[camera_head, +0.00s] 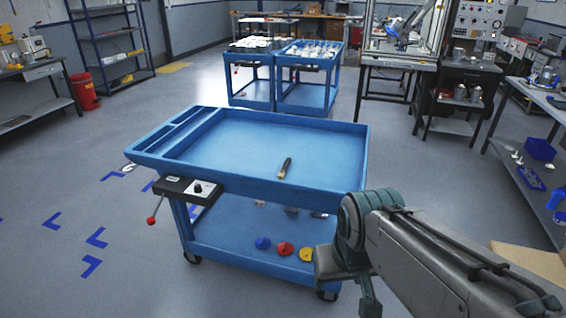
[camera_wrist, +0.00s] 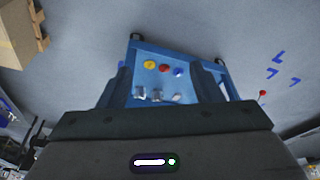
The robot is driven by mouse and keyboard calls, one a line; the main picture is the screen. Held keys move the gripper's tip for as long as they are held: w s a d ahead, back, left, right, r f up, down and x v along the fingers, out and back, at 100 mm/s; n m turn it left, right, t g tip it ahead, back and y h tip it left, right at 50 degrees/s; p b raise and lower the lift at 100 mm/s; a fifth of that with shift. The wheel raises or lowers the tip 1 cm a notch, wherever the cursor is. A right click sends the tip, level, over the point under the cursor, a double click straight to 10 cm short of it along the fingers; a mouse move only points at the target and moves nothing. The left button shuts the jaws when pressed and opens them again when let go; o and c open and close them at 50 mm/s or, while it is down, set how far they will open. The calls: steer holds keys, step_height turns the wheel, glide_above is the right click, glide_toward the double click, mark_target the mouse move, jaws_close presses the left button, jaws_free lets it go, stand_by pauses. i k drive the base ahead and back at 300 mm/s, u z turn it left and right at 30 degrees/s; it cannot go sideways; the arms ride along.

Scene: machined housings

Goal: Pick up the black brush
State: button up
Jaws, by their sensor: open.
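The black brush (camera_head: 285,167) lies on the top tray of the blue cart (camera_head: 240,135), right of the tray's middle. It is small, dark, with a tan part at one end. My gripper (camera_wrist: 161,80) shows in the wrist view as two dark fingers set wide apart, open and empty. It points toward the cart's lower shelf. My arm comes in from the lower right in the head view, and its end is low beside the cart's front right corner, apart from the brush. The brush is not visible in the wrist view.
The lower shelf holds blue (camera_head: 263,243), red (camera_head: 285,248) and yellow (camera_head: 306,254) round parts and some grey pieces. A control box (camera_head: 196,190) with a red-knobbed lever sits at the cart's front left. Two loaded carts (camera_head: 305,95) stand behind. Floor left of the cart is clear.

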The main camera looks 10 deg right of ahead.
mark_target(282, 175)
steer(key=u, duration=0.5)
steer(key=i, duration=0.75)
steer(key=u, duration=0.55)
steer(key=i, duration=0.8)
steer(key=z, duration=0.8)
steer(key=i, duration=0.6)
steer(key=z, duration=0.55)
